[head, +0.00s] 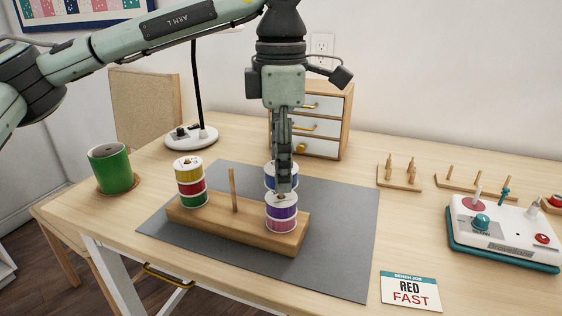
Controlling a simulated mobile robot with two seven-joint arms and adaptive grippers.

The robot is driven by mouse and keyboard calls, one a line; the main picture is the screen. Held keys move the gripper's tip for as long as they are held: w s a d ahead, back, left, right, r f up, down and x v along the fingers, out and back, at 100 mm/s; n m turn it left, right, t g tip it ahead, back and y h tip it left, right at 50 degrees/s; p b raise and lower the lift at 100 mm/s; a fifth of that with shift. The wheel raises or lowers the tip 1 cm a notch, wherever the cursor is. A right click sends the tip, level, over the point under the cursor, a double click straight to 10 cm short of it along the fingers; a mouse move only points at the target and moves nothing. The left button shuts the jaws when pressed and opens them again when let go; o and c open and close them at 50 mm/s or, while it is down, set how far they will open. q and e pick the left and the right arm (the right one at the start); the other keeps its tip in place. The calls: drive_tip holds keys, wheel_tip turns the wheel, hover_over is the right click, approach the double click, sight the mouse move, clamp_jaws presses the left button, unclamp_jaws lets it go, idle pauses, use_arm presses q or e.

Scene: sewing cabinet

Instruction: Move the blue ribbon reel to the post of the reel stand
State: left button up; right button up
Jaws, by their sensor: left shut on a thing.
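The blue ribbon reel (270,178) has white rims and shows on both sides of my left gripper (284,183). The gripper points straight down and is shut on this reel. The reel appears just above the purple reel (282,211) and pink reel (281,225) stacked at the right end of the wooden reel stand (255,223). I cannot tell whether a post still runs through the blue reel. The stand's middle post (233,190) is bare and upright. A yellow, red and green stack (190,184) is at its left end. My right gripper is not in view.
The stand is on a grey mat (335,240). A green mug (110,168) and lamp (192,137) stand left, a small drawer cabinet (328,120) behind.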

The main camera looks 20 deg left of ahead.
use_arm(q)
drive_tip(key=shift+f+b, duration=0.45)
drive_tip(key=shift+f, duration=0.25)
drive_tip(key=o, duration=1.1)
drive_tip(key=shift+c, duration=0.2)
wheel_tip(320, 180, up, 12)
